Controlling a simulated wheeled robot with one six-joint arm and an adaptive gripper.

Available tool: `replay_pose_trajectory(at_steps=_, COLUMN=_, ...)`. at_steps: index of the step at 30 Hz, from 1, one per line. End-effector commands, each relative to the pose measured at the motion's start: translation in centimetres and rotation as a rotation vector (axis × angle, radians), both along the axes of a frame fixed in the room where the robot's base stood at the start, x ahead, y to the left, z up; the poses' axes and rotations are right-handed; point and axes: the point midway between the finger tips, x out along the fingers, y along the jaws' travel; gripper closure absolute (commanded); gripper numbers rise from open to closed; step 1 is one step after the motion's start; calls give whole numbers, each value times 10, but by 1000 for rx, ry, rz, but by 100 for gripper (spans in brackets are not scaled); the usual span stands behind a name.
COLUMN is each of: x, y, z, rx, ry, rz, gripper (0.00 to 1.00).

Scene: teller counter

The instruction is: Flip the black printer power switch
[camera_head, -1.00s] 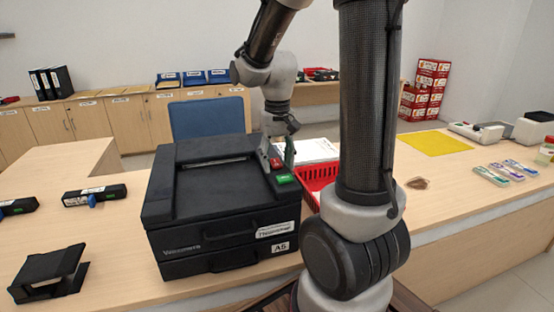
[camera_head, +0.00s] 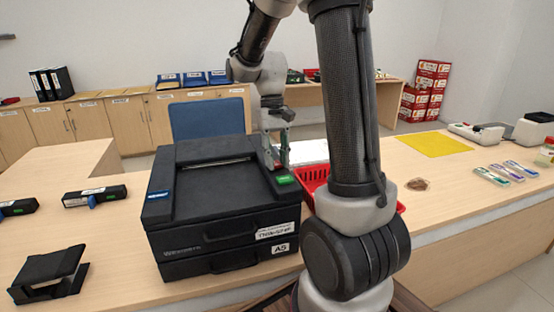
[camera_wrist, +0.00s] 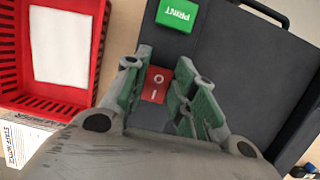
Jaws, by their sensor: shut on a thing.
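The black printer (camera_head: 215,185) stands on the counter, with a label reading A5 on its front. Its red rocker switch (camera_wrist: 154,86), marked O and I, sits on the right side of the printer's top. The green PRINT button (camera_wrist: 176,14) is beside the switch; it also shows in the head view (camera_head: 285,180). My gripper (camera_wrist: 158,66) has its green-padded fingers on either side of the red switch and is shut on it. In the head view my gripper (camera_head: 276,163) is at the printer's right edge, and its fingers mostly hide the switch.
A red basket (camera_head: 313,180) with white paper stands close to the printer's right side. A black stand (camera_head: 50,275) and black staplers (camera_head: 95,195) lie to the left. A yellow mat (camera_head: 434,143) lies to the right.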

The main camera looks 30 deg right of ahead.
Motion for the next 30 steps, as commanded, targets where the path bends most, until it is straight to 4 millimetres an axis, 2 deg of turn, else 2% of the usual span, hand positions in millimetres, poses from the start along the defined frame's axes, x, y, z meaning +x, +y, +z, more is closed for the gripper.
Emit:
replay_pose_trajectory(at_steps=6, x=0, y=0, z=0, rx=0, ry=0, rz=0, gripper=97)
replay_pose_trajectory(at_steps=7, x=0, y=0, z=0, rx=0, ry=-1, rz=0, gripper=72)
replay_pose_trajectory(at_steps=10, x=0, y=0, z=0, rx=0, ry=-1, rz=0, gripper=53)
replay_pose_trajectory(at_steps=22, x=2, y=-1, z=6, rx=-1, ry=-2, rz=0, gripper=52)
replay_pose_trajectory(at_steps=26, x=7, y=-2, z=25, rx=-1, ry=-5, rz=0, gripper=52)
replay_pose_trajectory(at_steps=30, x=16, y=-4, z=56, rx=-2, ry=-6, rz=0, gripper=52)
